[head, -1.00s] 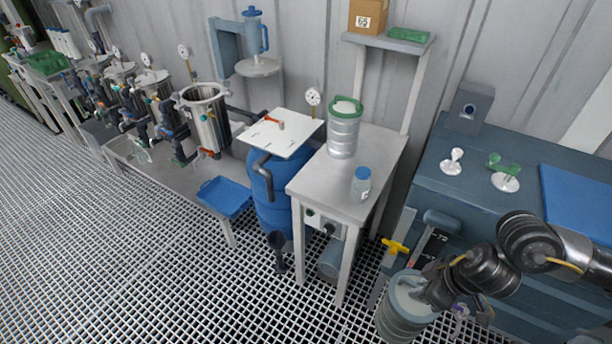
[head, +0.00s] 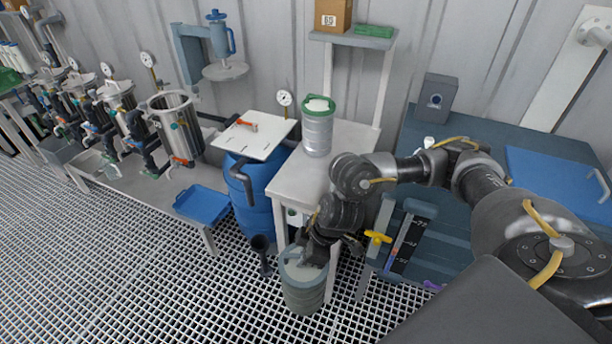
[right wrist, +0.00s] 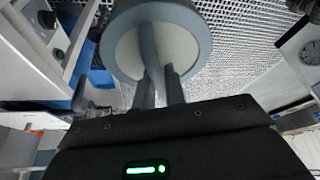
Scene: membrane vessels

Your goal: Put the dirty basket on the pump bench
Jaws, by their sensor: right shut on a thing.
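A grey-rimmed basket (head: 304,290) with a dull grey-green body and a pale inside hangs roughly upright from my right gripper (head: 312,258). The gripper is shut on it at the top; in the right wrist view the fingers reach across the basket's round opening (right wrist: 183,45). The basket is in front of the pump bench (head: 293,183), below its top. On the bench top, near the back, stands a brighter metal basket with a green rim (head: 318,130). My right arm covers part of the bench's right side. My left gripper is not in view.
A blue barrel (head: 240,190) with a white lid board (head: 258,137) stands left of the bench. A yellow valve handle (head: 377,237) is close right of the held basket. The front left of the bench top looks clear; its right part is hidden.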

